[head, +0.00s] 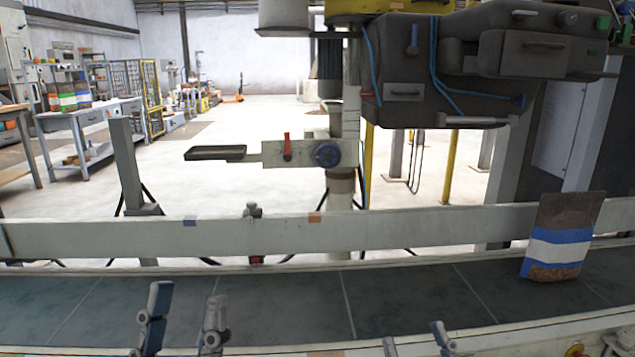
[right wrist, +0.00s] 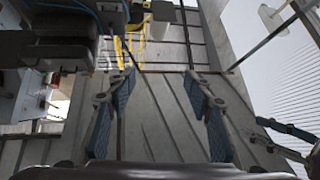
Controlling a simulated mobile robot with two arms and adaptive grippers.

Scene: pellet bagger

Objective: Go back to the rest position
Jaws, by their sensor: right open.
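My left gripper (head: 187,306) shows at the bottom left of the head view, its two fingers apart with nothing between them. My right gripper (head: 414,346) shows at the bottom edge, right of centre; only its fingertips are in view, spread and empty. In the right wrist view its two blue-padded fingers (right wrist: 164,100) stand wide apart with only grey surface visible between them. Both grippers appear in front of the dark conveyor belt (head: 290,300). Whether either touches anything below cannot be told.
A brown, blue and white bag (head: 558,240) stands on the belt at the right. A pale rail (head: 400,231) runs behind the belt. The dark bagging machine (head: 450,70) hangs above at the upper right. A bench (head: 90,115) stands far left; open floor lies behind the rail.

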